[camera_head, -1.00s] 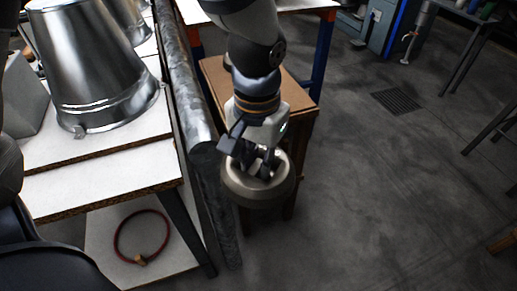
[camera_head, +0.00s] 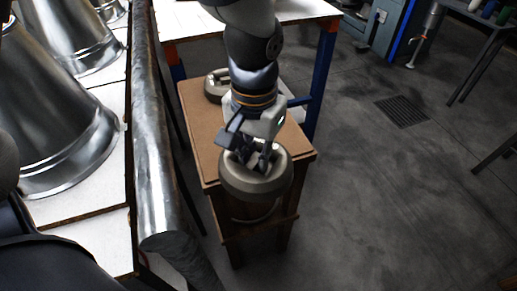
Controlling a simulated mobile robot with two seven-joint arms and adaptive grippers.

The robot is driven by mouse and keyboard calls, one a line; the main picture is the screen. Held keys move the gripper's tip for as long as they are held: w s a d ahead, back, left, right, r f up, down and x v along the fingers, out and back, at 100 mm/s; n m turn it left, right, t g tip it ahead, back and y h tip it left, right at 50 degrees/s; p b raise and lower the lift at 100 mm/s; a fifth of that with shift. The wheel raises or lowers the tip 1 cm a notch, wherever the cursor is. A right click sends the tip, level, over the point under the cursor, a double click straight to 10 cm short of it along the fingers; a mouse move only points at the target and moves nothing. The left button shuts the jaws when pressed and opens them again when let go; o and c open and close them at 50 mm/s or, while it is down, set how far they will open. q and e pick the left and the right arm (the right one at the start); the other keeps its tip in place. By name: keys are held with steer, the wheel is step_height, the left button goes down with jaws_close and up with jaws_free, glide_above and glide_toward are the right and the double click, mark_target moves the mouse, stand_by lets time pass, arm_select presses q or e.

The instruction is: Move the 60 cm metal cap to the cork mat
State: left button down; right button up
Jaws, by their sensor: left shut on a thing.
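My left gripper (camera_head: 257,164) is shut on a round grey metal cap (camera_head: 254,187), near the middle of the view. Its fingers reach into the cap's recessed top. The cap appears in front of the near edge of a small wooden table with a brown, cork-like top (camera_head: 201,118), which I take to be the cork mat. Whether the cap touches it cannot be told. A second, similar round cap (camera_head: 211,86) sits at the back of that top, partly hidden by my arm. No size marking is readable. My right gripper is not in view.
A thick grey metal pipe or beam (camera_head: 152,130) runs along the left of the small table. Large shiny metal buckets (camera_head: 50,130) stand on white tabletops at the left. A white table with blue and orange legs (camera_head: 322,75) is behind. Open concrete floor lies right.

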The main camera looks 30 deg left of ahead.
arm_select(q)
steer(key=shift+w+a+r+n, duration=0.15)
steer(key=shift+w+a+n, duration=0.15)
steer(key=shift+w+n, duration=0.3)
steer(key=shift+w+a+r+n, duration=0.2)
steer(key=shift+n, duration=0.4)
steer(key=shift+w+a+r+n, duration=0.2)
steer(key=shift+n, duration=0.4)
steer(key=w+a+r+n, duration=0.4)
steer(key=w+r+n, duration=0.15)
steer(key=n, duration=0.65)
steer(key=w+a+r+n, duration=0.4)
steer(key=w+n, duration=0.2)
steer(key=n, duration=0.6)
steer(key=f+b, duration=0.1)
steer(key=f, duration=0.9)
steer(key=f+b, duration=0.1)
steer(key=f, duration=0.3)
steer(key=shift+s+a+f+b, duration=0.2)
steer(key=shift+s+f+b, duration=0.05)
steer(key=shift+f+b, duration=0.15)
steer(key=shift+f, duration=0.65)
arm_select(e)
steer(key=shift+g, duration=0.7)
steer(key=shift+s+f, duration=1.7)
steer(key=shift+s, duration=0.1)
arm_select(q)
steer(key=shift+r, duration=0.1)
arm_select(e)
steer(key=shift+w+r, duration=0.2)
